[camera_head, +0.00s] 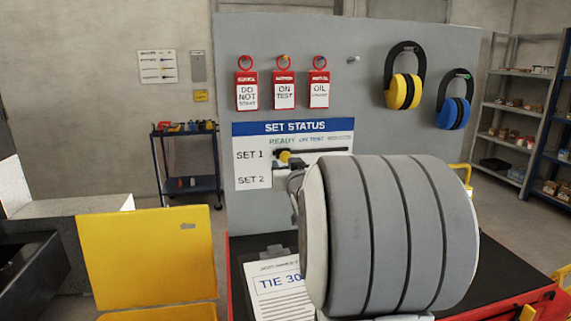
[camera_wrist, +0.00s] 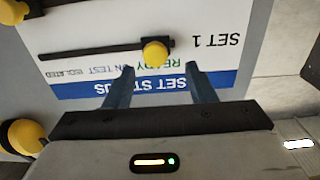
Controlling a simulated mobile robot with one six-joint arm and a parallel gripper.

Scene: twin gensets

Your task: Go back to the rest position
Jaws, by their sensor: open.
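In the wrist view my gripper (camera_wrist: 160,70) is open, with its two blue-grey fingers apart and nothing held between them. The fingers point at the white SET STATUS board (camera_wrist: 222,18), which shows upside down. A yellow knob (camera_wrist: 155,53) on a black slide rail (camera_wrist: 90,52) in the SET 1 row lies just beyond the fingertips; whether they touch cannot be told. In the head view the SET STATUS board (camera_head: 250,155) hangs on a grey panel, and the SET 1 knob (camera_head: 285,157) sits below READY. My thick grey arm hides the gripper and most of the SET 2 row there.
Three red tags (camera_head: 283,92) hang above the board. Yellow ear defenders (camera_head: 399,91) and blue ear defenders (camera_head: 454,112) hang at right. A clipboard sheet (camera_head: 277,288) lies on the black worktop below. A cart (camera_head: 187,165) and shelves (camera_head: 510,105) stand behind.

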